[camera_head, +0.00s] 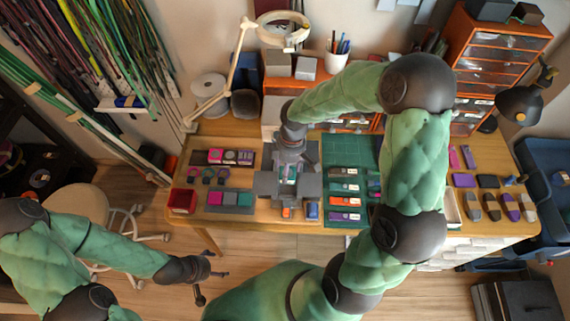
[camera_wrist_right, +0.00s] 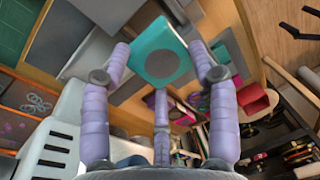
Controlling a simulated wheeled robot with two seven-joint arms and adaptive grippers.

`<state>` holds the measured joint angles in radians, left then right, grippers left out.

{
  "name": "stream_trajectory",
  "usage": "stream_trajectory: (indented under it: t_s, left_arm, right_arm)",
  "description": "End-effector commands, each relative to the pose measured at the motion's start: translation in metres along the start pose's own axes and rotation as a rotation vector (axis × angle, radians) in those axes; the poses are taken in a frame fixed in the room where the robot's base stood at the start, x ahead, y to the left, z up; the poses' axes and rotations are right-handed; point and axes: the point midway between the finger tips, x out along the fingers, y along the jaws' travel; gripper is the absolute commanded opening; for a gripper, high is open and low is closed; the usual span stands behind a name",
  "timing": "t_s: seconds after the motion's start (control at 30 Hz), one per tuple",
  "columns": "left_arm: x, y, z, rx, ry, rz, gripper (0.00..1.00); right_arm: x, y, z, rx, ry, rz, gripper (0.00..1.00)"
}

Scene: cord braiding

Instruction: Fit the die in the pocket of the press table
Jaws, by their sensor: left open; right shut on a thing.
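My right gripper (camera_wrist_right: 160,60) is shut on a teal square die (camera_wrist_right: 165,38) with a round mark on its face. The die looks tilted in the right wrist view, and grey surfaces of what looks like the press lie just beyond it. In the head view my right gripper (camera_head: 289,160) hangs over the grey press table (camera_head: 267,185) at the middle of the workbench. The pocket is hidden, and I cannot tell whether the die touches the table. My left gripper (camera_head: 201,274) is open and empty, low at the left, off the bench's front edge.
The wooden bench (camera_head: 236,227) holds a red bin (camera_head: 182,201) and trays of coloured blocks left of the press. A green mat (camera_head: 340,150) with several labelled pieces lies right of it. A lamp (camera_head: 235,75) stands behind. A stool (camera_head: 85,200) stands at the left.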

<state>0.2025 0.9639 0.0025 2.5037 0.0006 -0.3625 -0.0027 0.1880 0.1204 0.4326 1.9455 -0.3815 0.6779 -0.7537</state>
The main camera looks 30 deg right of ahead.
Motion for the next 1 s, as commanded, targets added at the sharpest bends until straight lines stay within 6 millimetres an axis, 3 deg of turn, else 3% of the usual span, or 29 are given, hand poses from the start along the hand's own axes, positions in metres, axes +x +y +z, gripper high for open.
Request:
stream_trajectory:
  t_s: [1.0]
  left_arm:
    - [0.048,-0.017,-0.002,0.000,0.001,0.000,0.80]
  right_arm:
    - [0.064,0.007,0.004,0.002,0.000,0.001,0.03]
